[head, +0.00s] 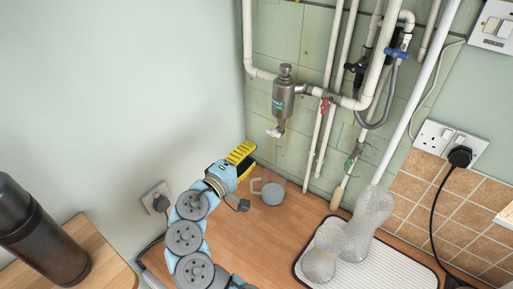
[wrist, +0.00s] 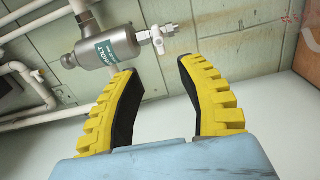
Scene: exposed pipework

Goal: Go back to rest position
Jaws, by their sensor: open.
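My gripper (head: 241,160) has yellow ribbed fingers with dark inner pads and sits at the end of my blue arm. In the head view it is low, to the left of the grey metal filter (head: 284,98) and near a clear mug (head: 271,191) on the wooden worktop. In the wrist view my gripper (wrist: 155,75) is open, with a clear gap and nothing between the fingers. The filter (wrist: 108,45) with its small white tap (wrist: 158,38) shows beyond the fingertips, apart from them.
White pipes (head: 334,90) run along the green tiled wall. Two clear vessels, a tall one (head: 368,222) and a shorter one (head: 323,255), stand on a white ribbed mat (head: 398,264) at right. A dark flask (head: 38,232) stands at left. Sockets (head: 450,142) are on the right wall.

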